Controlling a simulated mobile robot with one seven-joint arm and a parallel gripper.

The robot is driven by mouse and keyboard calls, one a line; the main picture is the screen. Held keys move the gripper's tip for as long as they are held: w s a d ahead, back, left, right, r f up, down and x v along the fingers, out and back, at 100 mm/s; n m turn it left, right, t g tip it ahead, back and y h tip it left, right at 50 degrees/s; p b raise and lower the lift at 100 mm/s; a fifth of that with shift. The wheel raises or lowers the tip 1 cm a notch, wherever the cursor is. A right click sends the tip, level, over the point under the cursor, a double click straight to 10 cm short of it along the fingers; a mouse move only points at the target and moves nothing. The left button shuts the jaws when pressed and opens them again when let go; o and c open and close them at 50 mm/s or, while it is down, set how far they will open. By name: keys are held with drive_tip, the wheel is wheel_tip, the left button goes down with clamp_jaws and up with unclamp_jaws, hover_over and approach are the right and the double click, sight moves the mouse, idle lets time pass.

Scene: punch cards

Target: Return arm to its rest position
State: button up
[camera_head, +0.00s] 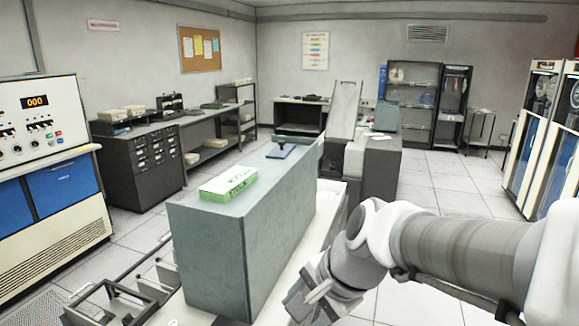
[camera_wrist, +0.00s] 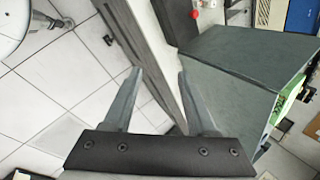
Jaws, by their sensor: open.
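My arm (camera_head: 440,245) reaches in from the right in the head view, bent downward at the wrist beside the grey-green cabinet (camera_head: 207,255). The wrist hides the fingertips in that view. In the wrist view, my gripper (camera_wrist: 158,72) has its two fingers apart with nothing between them. Behind the fingers are the floor and a pale, long edge. The cabinet also shows in the wrist view (camera_wrist: 235,85), to the right of the fingers and apart from them.
A green-and-white card box (camera_head: 229,182) and a dark blue stamp-like object (camera_head: 281,151) lie on the cabinet top. A blue-and-white console (camera_head: 45,180) stands at left, and tall machines (camera_head: 535,140) stand at right. Tiled floor (camera_head: 450,180) is clear behind my arm.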

drive_tip(key=s+d+n+t+h+b, duration=0.1)
drive_tip(key=s+d+n+h+b, duration=0.2)
drive_tip(key=s+d+n, duration=0.5)
drive_tip(key=d+n+h, duration=0.1)
drive_tip(key=d, duration=0.2)
drive_tip(key=shift+s+d+f+n+t, duration=0.15)
drive_tip(key=shift+s+d+n+t, duration=0.15)
drive_tip(key=shift+s+n+t, duration=0.1)
drive_tip(key=shift+s+d, duration=0.2)
drive_tip(key=shift+d, duration=0.05)
drive_tip(key=shift+c, duration=0.6)
drive_tip(key=shift+a+n, duration=0.1)
drive_tip(key=shift+n, duration=0.2)
